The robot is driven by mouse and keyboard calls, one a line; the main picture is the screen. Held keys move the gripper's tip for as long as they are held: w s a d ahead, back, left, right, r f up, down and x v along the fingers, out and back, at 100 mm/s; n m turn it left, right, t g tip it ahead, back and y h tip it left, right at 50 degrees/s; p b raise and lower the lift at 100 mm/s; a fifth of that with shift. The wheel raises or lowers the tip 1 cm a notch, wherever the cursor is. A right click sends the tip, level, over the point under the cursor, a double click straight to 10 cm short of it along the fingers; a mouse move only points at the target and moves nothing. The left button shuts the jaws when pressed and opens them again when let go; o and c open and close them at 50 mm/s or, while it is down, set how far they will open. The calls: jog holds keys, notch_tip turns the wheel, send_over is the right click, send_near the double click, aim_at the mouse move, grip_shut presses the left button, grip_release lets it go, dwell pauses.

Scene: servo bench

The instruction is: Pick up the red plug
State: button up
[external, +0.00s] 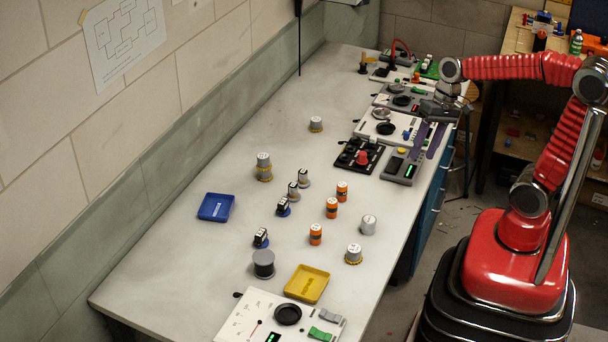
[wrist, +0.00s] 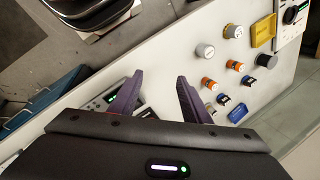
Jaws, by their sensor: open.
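A small red piece (external: 362,157), which looks like the red plug, stands upright on a black board (external: 348,163) at the bench's right side. It is not seen in the wrist view. My gripper (external: 428,142) is to the right of the black board, above the bench's right edge, apart from the red piece. Its two purple fingers are spread, with nothing between them; they also show in the wrist view (wrist: 157,92).
A grey device with a green display (external: 402,165) lies right of the black board, close to my fingers. Several orange cylinders (external: 331,207) stand mid-bench. A blue tray (external: 216,207) and yellow tray (external: 307,284) lie further off. The bench's left side is mostly clear.

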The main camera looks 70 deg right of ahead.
jog(key=w+d+f+m+y, duration=0.4)
jog(key=w+d+m+y, duration=0.15)
jog(key=w+m, duration=0.35)
jog(key=m+t+y, duration=0.3)
jog(key=m+t, duration=0.1)
jog(key=m, duration=0.3)
send_near(359, 157)
jog(key=shift+s+d+r, duration=0.15)
jog(key=shift+d, duration=0.6)
jog(key=shift+x, duration=4.3)
jog(key=shift+s+a, duration=0.1)
jog(key=shift+x, duration=2.55)
jog(key=shift+s+a+r, duration=0.1)
jog(key=shift+s, duration=0.05)
jog(key=shift+c, duration=0.3)
